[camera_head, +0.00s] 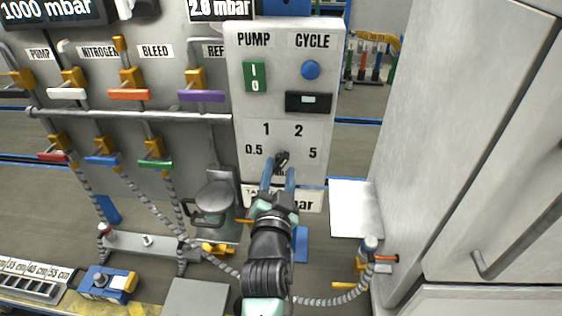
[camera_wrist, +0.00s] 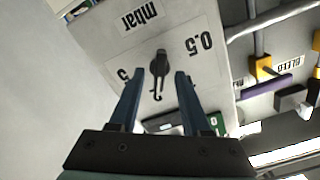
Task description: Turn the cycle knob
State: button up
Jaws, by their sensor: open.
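The dark knob (camera_head: 282,158) sits on the light grey control panel (camera_head: 245,120), among the marks 0.5, 1, 2 and 5. The word CYCLE stands higher on the panel, above a round blue button (camera_head: 311,70). My gripper (camera_head: 278,174) is just below and in front of the knob, with its blue fingers pointing at it. In the wrist view the knob (camera_wrist: 160,64) shows between the tips of the open gripper (camera_wrist: 160,74), with a gap on each side. The fingers partly hide the lower panel in the head view.
A green switch (camera_head: 254,77) and a dark display box (camera_head: 308,102) are higher on the panel. Valves with coloured handles and a pipe (camera_head: 130,114) stand at left. A large grey cabinet (camera_head: 455,120) closes off the right side.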

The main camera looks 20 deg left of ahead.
jog(key=shift+x, duration=1.4)
grip_shut()
